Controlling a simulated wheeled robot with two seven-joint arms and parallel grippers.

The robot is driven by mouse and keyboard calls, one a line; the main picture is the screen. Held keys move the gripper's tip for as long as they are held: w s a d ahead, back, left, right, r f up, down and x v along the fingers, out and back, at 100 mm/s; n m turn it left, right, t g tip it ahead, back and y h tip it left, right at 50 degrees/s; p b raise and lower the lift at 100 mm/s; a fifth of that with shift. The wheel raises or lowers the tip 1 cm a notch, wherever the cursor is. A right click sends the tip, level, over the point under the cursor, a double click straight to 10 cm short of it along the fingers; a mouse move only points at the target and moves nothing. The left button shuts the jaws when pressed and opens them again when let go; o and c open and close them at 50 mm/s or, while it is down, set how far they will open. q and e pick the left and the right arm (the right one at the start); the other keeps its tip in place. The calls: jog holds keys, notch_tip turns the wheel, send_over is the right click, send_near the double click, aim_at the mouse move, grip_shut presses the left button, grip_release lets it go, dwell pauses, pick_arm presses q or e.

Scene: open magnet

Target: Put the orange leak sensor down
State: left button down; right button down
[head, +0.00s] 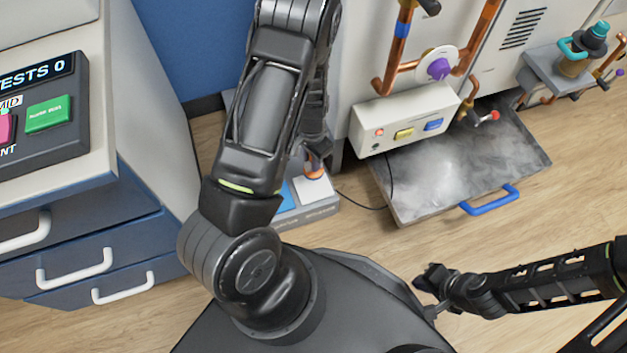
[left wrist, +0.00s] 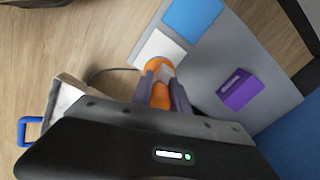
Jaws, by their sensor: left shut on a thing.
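The orange leak sensor (left wrist: 157,64) is between the fingers of my left gripper (left wrist: 160,84) in the left wrist view. It is over or beside the white square (left wrist: 162,47) of a grey board (left wrist: 215,62); I cannot tell whether it touches. In the head view, the left arm hides most of the sensor, and a bit of orange shows at the left gripper (head: 314,170), above the board (head: 322,210). My right gripper (head: 432,283) is far to the right, over the floor, too small and dark to read its opening.
The board also has a blue square (left wrist: 193,15) and a purple block (left wrist: 238,89). A grey metal tray (head: 455,170) with a blue handle (head: 490,200) lies right of it, below a control box (head: 405,120). A thin dark cable runs near the board. Blue drawers (head: 110,250) stand left.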

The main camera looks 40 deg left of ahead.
pick_arm(q)
notch_tip(320, 180, down, 5)
jog(key=shift+f+b, duration=0.15)
jog(key=shift+b, duration=0.8)
jog(key=shift+f+b, duration=0.85)
jog(key=shift+f, duration=1.05)
jog(key=shift+f, duration=0.15)
jog(key=c, duration=1.3)
grip_release()
jog(key=shift+o, duration=0.2)
